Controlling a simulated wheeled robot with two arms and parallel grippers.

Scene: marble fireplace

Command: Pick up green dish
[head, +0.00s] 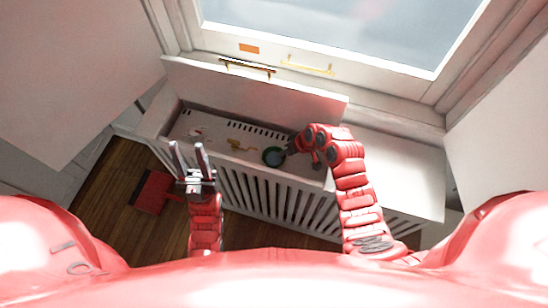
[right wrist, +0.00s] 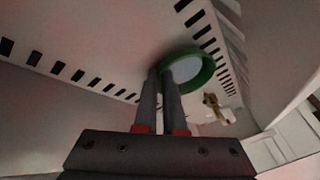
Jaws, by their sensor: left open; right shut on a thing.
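The green dish (head: 273,157) is a small round dish with a green rim and a pale inside. It is at the right part of the open white box (head: 171,117) under the window. My right gripper (head: 287,152) reaches into the box from the right and is shut on the dish's rim. The right wrist view shows the dish (right wrist: 188,72) at the fingertips of my right gripper (right wrist: 165,75). I cannot tell whether the dish still touches the box floor. My left gripper (head: 189,150) is open and empty, in front of the box's left part.
A yellow-gold item (head: 240,145) lies in the box left of the dish; it also shows in the right wrist view (right wrist: 212,103). The raised lid (head: 255,88) stands behind. A red object (head: 153,190) is on the wooden floor at left. The white top (head: 395,165) at right is clear.

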